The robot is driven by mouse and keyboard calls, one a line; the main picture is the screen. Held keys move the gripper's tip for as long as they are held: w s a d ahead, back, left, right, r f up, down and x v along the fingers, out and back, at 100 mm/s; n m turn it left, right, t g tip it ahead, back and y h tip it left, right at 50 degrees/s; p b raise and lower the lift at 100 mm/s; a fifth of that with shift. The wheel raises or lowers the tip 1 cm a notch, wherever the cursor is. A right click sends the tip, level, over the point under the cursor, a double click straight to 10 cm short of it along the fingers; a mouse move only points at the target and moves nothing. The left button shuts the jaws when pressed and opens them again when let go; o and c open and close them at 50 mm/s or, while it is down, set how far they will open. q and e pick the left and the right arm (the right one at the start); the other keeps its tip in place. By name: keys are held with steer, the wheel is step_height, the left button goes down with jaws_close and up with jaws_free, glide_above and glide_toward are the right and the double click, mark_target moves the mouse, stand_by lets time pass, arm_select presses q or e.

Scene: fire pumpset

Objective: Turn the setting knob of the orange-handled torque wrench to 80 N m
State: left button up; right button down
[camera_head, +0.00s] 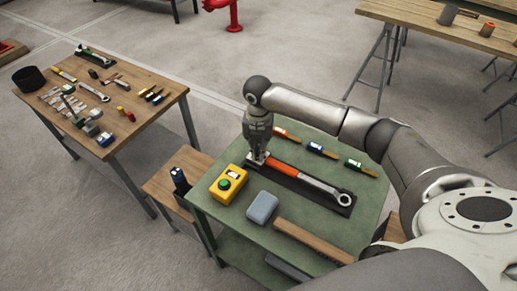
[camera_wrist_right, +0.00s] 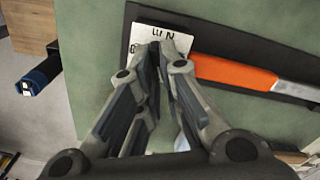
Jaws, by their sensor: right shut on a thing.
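The orange-handled torque wrench (camera_head: 312,181) lies on a dark mat (camera_head: 338,206) on the green table. Its ring head points to the lower right in the head view. In the right wrist view its orange handle (camera_wrist_right: 232,73) runs right from my fingertips, and a white label (camera_wrist_right: 150,40) with partly covered lettering lies at the handle end. My right gripper (camera_head: 257,160) points down at that end and is shut on the setting knob, which my fingers (camera_wrist_right: 165,52) hide. The scale reading cannot be made out. My left gripper is not in view.
A yellow box with a green button (camera_head: 228,184), a grey-blue block (camera_head: 262,207) and a wooden bar (camera_head: 313,241) lie in front of the wrench. Several smaller coloured-handled tools (camera_head: 322,151) lie behind it. A wooden table with tools (camera_head: 147,83) stands at left.

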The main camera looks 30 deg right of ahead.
steer(key=m, duration=0.3)
steer(key=m+p, duration=0.1)
steer(key=m, duration=0.2)
steer(key=shift+w+a, duration=0.15)
steer(key=shift+w, duration=0.05)
steer(key=m+p, duration=0.1)
steer(key=m, duration=0.3)
steer(key=shift+w+m, duration=0.15)
steer(key=shift+m, duration=0.15)
stand_by(0.3)
steer(key=c, duration=1.6)
jaws_free()
step_height(320, 180, up, 12)
